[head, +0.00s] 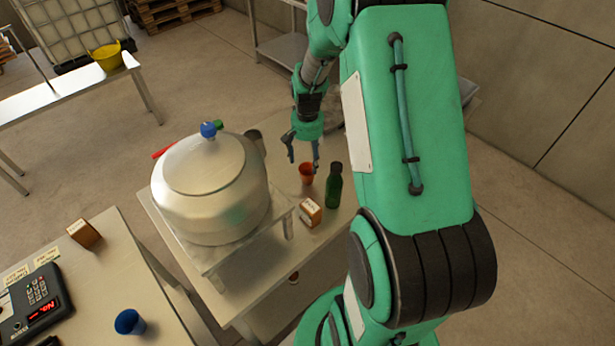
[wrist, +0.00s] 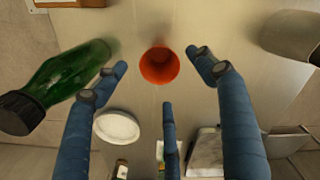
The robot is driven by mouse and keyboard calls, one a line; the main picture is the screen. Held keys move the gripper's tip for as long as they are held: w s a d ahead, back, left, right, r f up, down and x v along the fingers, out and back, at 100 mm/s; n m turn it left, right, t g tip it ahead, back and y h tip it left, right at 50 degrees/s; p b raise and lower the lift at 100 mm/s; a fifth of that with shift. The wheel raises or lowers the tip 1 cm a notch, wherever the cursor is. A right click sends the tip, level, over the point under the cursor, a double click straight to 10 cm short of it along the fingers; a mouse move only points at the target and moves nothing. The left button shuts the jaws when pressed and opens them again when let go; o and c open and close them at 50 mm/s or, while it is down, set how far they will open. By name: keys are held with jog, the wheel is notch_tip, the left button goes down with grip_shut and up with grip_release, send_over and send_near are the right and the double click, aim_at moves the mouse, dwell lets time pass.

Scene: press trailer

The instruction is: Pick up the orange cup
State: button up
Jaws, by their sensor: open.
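The orange cup (head: 307,174) stands on the cabinet top, between the big metal pot and the green bottle. In the wrist view the orange cup (wrist: 160,65) shows from above, its mouth facing the camera. My gripper (head: 304,160) is over the cup and pointing down. In the wrist view the blue fingers of my gripper (wrist: 164,88) are spread, with the cup framed between and beyond their tips. Nothing is held. Whether any finger touches the cup cannot be told.
The green bottle (head: 334,184) stands close to the right of the cup; it also shows in the wrist view (wrist: 65,80). A small orange-white box (head: 310,212) is in front. The large pot (head: 210,185) stands on a raised stand at left. A blue cup (head: 130,322) is on the nearer table.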

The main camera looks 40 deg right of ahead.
aim_at(308, 169)
jog(key=shift+f, duration=0.4)
jog(key=shift+f+b, duration=0.45)
jog(key=shift+f, duration=2.15)
jog(key=shift+c, duration=0.6)
jog(key=c, duration=0.9)
